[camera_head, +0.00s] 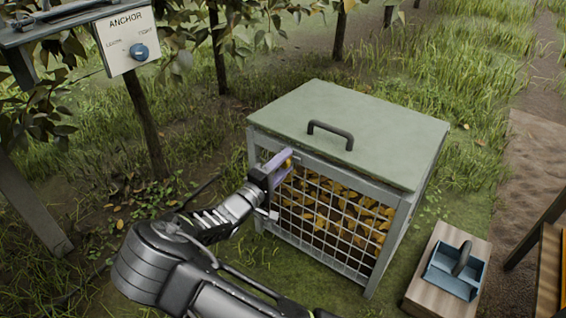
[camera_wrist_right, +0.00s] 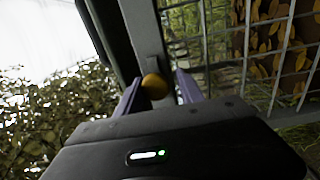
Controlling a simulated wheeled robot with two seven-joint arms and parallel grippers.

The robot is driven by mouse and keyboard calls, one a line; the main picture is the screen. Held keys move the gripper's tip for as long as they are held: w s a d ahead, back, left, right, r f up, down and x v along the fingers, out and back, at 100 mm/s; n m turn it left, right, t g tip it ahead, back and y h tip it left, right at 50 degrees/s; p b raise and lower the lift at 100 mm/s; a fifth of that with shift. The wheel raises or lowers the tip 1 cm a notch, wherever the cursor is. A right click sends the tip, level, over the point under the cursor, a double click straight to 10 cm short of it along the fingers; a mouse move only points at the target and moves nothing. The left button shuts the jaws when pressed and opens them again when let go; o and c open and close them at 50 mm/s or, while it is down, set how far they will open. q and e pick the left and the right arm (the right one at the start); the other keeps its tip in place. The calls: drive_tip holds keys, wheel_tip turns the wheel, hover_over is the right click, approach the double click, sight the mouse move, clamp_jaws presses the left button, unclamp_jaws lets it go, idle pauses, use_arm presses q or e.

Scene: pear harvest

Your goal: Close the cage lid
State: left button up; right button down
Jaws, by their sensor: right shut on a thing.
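The cage (camera_head: 398,232) is a grey frame with wire mesh sides and yellow-brown leaves visible through the front mesh. Its flat green lid (camera_head: 385,118) lies across the top, with a dark bar handle (camera_head: 331,133). The lid looks level and down on the frame. My right gripper (camera_head: 283,163) is at the upper left of the cage front, just below the lid's edge. Its purple fingers are shut on a small yellow-orange knob (camera_wrist_right: 154,86), which sits against a grey bar of the cage in the wrist view. My left gripper is out of view.
A blue tray with a dark handle (camera_head: 455,270) stands on a wooden block (camera_head: 428,291) right of the cage. A white panel marked ANCHOR with a blue knob (camera_head: 139,51) is at the upper left. Trees and grass lie behind.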

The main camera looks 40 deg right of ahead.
drive_tip(key=shift+s+d+f, duration=0.1)
drive_tip(key=shift+s+f, duration=0.1)
drive_tip(key=shift+f, duration=0.5)
drive_tip(key=shift+s+f, duration=0.15)
drive_tip(key=shift+f, duration=0.5)
drive_tip(key=c, duration=1)
unclamp_jaws()
drive_tip(key=shift+w+d+f, duration=0.1)
drive_tip(key=shift+d+f, duration=0.05)
drive_tip(key=shift+y, duration=0.3)
drive_tip(key=shift+a+p, duration=0.3)
drive_tip(key=shift+a, duration=0.2)
drive_tip(key=p, duration=0.2)
approach(294, 165)
drive_tip(key=shift+a+r, duration=0.2)
drive_tip(key=shift+a, duration=0.3)
drive_tip(key=shift+a+r, duration=0.25)
drive_tip(key=shift+a, duration=0.2)
drive_tip(key=shift+r, duration=0.1)
